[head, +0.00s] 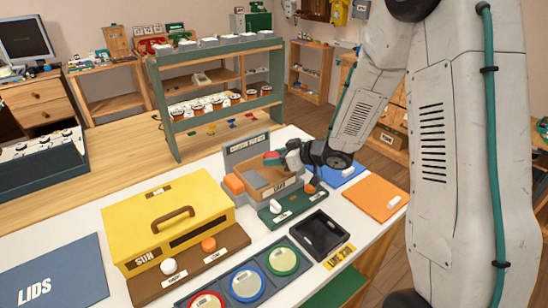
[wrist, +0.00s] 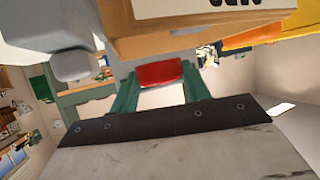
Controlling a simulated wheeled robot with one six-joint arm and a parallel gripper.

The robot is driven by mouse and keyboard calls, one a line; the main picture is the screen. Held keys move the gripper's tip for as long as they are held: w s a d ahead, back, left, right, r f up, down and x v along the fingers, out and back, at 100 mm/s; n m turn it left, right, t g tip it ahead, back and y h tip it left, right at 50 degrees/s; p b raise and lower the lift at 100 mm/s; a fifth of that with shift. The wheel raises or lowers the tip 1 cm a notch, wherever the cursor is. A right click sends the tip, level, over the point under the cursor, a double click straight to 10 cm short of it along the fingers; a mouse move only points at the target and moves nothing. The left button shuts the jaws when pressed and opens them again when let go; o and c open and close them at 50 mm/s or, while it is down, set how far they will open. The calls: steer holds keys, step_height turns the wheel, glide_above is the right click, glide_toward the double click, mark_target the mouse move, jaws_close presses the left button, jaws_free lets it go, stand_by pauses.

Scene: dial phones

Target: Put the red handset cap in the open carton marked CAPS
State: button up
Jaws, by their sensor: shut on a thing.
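My gripper (head: 273,160) is at the open brown carton (head: 262,182) near the middle of the white table. In the wrist view its two green fingers (wrist: 160,90) are shut on the red handset cap (wrist: 160,73). In the head view a small red part of the cap (head: 270,154) shows between the fingers, over the carton's opening. The carton bears a front label too small to read in the head view. The carton wall also fills the top of the wrist view (wrist: 180,38). I cannot tell whether the cap touches the carton.
An orange piece (head: 234,184) is at the carton's left side, and a grey labelled box (head: 246,149) stands behind. A yellow SUN box (head: 190,205) is left, a black tray (head: 322,236) in front and an orange mat (head: 368,198) right. A shelf rack (head: 215,90) stands behind.

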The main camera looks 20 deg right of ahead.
steer(key=shift+f, duration=0.25)
steer(key=shift+f, duration=0.5)
steer(key=o, duration=0.9)
steer(key=shift+o, duration=0.2)
steer(key=shift+r, duration=0.1)
